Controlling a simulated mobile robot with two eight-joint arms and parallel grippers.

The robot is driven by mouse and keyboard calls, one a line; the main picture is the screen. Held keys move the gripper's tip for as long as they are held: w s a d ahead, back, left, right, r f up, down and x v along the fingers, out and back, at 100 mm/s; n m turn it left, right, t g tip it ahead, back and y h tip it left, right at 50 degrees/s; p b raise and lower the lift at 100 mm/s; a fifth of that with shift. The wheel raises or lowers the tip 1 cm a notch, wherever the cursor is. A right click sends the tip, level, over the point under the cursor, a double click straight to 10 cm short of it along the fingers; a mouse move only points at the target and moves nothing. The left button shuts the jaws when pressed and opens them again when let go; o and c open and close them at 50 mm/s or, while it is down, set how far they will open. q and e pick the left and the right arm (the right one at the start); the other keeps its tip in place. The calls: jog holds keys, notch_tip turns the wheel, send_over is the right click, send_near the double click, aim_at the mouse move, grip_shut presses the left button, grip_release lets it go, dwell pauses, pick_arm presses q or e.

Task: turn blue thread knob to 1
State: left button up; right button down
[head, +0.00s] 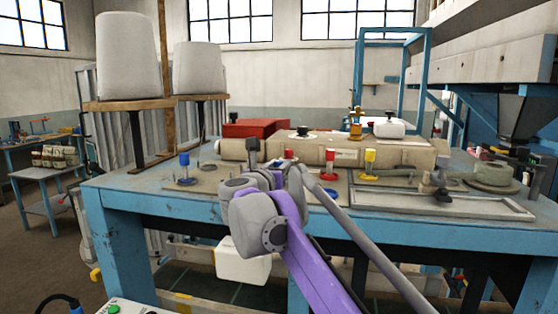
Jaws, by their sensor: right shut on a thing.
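My right gripper (268,178) is over the front middle of the blue work table (150,205), at the end of my purple and grey arm. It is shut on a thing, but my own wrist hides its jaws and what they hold. A flat blue ring (331,193) lies just right of my wrist. I cannot tell which of these is the blue thread knob, and no number marks are readable. My left gripper is not in view.
Red-topped (330,157) and yellow-topped (370,156) posts stand right of my wrist. A long beige machine body (385,152) runs behind them. Two big white spools (126,55) stand at the back left. A raised metal frame (440,205) lies at the right front.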

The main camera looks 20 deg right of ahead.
jog(key=shift+w+r+m+g+h, duration=0.1)
jog(key=shift+r+m+g+h, duration=0.2)
jog(key=shift+m+g+h, duration=0.15)
jog(key=shift+f+m+g+h, duration=0.15)
jog(key=shift+m+g+h, duration=0.1)
jog(key=shift+g+h, duration=0.1)
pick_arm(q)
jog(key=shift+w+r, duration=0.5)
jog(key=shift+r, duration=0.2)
pick_arm(e)
jog(key=shift+f, duration=0.15)
jog(key=c, duration=0.6)
grip_release()
